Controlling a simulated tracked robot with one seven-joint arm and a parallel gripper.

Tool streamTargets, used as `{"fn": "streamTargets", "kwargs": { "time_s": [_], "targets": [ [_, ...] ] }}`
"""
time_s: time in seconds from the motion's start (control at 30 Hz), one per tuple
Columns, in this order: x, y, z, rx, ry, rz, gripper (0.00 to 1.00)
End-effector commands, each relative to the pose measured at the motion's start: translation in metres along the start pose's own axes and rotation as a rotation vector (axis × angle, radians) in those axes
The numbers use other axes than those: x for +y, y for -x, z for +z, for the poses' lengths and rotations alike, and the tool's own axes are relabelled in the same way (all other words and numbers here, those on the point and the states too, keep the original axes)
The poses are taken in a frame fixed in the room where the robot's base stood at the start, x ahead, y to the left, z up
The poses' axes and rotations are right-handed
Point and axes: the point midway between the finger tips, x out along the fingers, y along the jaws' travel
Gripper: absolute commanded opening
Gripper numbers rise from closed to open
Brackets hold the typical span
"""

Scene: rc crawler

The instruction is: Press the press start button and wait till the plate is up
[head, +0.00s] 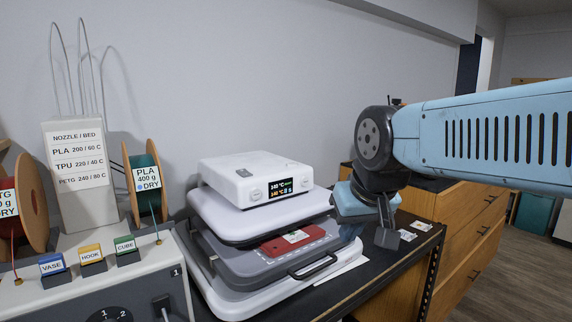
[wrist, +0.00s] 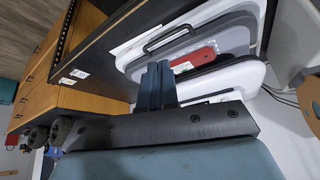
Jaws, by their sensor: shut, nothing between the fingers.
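The heat press (head: 262,222) stands on the dark bench in the head view, with a lit display (head: 281,187) on its white control box. Small round buttons sit on the box front, one left (head: 256,195) and one right (head: 306,182) of the display; I cannot read which is start. The upper plate (head: 258,218) is apart from the grey lower plate (head: 235,262), where a red piece (head: 292,242) with a white label lies. My gripper (head: 388,238) is shut and empty, right of the press and apart from it. In the wrist view, its fingers (wrist: 158,75) point toward the press.
A front handle (head: 313,266) sticks out from the lower part of the press. Small cards (head: 408,235) lie on the bench at right. Filament spools (head: 147,185) and a grey machine (head: 95,285) with VASE, HOOK and CUBE blocks stand at left. Wooden drawers (head: 470,235) stand behind my arm.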

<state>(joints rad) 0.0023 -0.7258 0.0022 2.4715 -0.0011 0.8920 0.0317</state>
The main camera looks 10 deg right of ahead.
Motion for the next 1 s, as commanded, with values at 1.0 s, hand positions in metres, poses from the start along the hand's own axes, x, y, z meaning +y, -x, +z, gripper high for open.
{"fn": "streamTargets", "kwargs": {
  "time_s": [1.0],
  "targets": [
    [-0.023, -0.028, -0.376, 0.282, -0.761, -0.101, 0.0]
  ]
}}
